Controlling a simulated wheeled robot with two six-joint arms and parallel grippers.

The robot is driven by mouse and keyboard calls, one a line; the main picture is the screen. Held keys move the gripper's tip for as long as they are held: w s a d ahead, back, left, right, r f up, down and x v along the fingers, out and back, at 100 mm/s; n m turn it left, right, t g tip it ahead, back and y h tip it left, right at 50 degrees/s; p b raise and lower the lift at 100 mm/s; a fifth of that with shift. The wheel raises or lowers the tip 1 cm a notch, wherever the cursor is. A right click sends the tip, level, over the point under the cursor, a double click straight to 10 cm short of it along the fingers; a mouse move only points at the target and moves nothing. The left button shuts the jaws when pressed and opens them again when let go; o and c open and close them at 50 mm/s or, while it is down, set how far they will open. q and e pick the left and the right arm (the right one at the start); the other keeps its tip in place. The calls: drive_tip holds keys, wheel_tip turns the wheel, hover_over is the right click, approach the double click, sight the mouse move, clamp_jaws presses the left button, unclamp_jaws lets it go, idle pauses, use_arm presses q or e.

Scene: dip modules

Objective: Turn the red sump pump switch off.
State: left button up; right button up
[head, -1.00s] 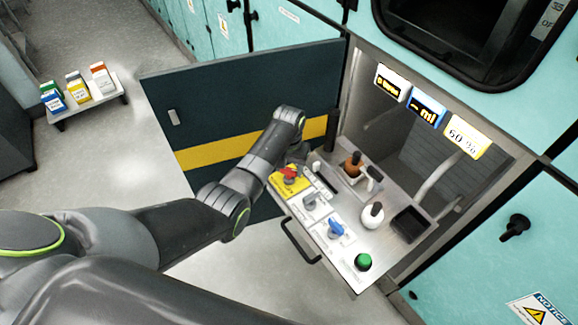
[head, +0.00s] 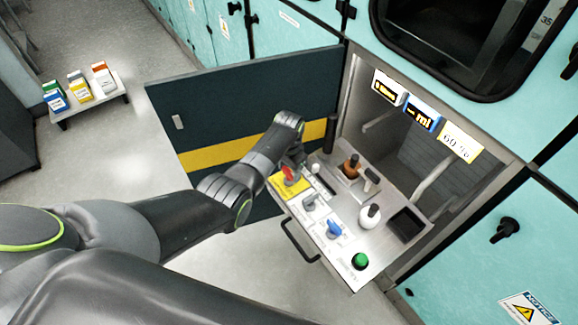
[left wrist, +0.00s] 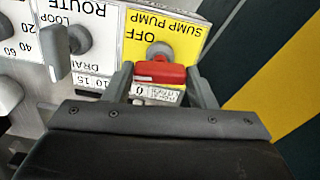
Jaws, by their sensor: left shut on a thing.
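The red sump pump switch (head: 289,174) sits on a yellow plate (head: 280,187) at the left corner of the pulled-out control panel (head: 345,262). In the left wrist view the red handle (left wrist: 160,73) lies between the two fingers of my left gripper (left wrist: 161,88), which is shut on it. The yellow label (left wrist: 185,35) reads OFF and SUMP PUMP, upside down in that view. A small plate with a 0 shows beside the handle. In the head view my left gripper (head: 298,163) is partly hidden by its own wrist. My right gripper is not in view.
Beside the switch are a grey route knob (head: 310,201), a blue knob (head: 334,229) and a green button (head: 360,261). The open dark door (head: 235,105) stands close behind my left arm.

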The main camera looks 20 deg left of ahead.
sight(289, 171)
use_arm(q)
drive_tip(key=shift+m, duration=0.7)
drive_tip(key=o, duration=1)
drive_tip(key=shift+r, duration=0.1)
drive_tip(key=shift+r+p, duration=0.25)
drive_tip(key=shift+p, duration=0.1)
wheel_tip(289, 171, up, 17)
drive_tip(key=shift+f, duration=0.15)
